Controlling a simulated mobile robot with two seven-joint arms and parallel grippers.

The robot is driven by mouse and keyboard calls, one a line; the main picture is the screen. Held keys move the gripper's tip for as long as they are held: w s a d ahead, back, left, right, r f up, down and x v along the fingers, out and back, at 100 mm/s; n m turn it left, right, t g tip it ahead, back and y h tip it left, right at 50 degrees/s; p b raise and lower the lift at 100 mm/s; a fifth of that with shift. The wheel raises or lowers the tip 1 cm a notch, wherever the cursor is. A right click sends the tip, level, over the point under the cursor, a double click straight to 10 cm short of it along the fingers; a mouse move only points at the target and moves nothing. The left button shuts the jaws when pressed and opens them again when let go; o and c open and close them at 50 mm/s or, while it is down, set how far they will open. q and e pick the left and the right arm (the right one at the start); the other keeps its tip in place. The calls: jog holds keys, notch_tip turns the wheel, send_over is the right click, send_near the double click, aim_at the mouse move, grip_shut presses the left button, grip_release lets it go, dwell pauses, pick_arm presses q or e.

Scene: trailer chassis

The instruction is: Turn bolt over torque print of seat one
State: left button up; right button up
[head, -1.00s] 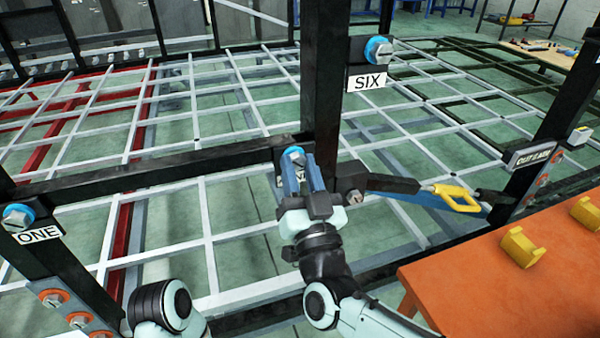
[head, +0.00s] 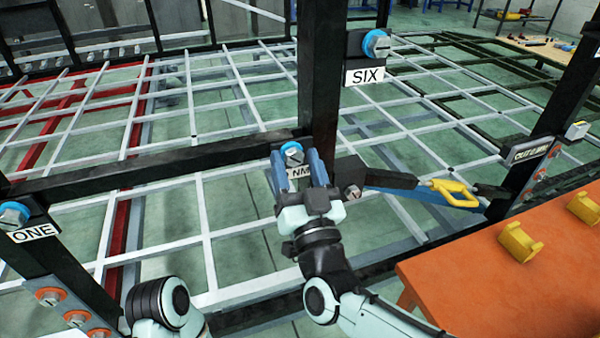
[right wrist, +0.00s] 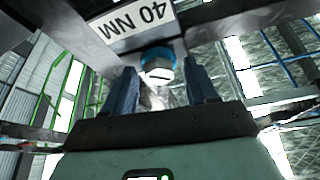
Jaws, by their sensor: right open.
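A bolt (head: 292,153) with a blue collar sits on the black frame beam, above a white print partly reading NM (head: 300,172). In the right wrist view the print reads 40 NM (right wrist: 128,22), upside down, beside the bolt (right wrist: 158,66). My right gripper (head: 294,162) is open, its two blue fingers on either side of the bolt head near the tips. I cannot tell whether they touch it. The sign ONE (head: 32,232) is on the left post, below another blue-collared bolt (head: 14,215). My left gripper is not in view.
The SIX sign (head: 364,76) and its bolt (head: 376,43) are on a plate above right. A yellow-handled tool (head: 452,193) is right of my gripper. An orange table (head: 480,270) with yellow holders stands at the right. Black posts and beams surround the gripper.

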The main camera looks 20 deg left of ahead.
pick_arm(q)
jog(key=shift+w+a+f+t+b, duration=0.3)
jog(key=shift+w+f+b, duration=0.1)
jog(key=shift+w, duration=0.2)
pick_arm(e)
jog(key=v, duration=1.3)
jog(key=shift+s+f, duration=0.1)
jog(key=shift+s, duration=0.05)
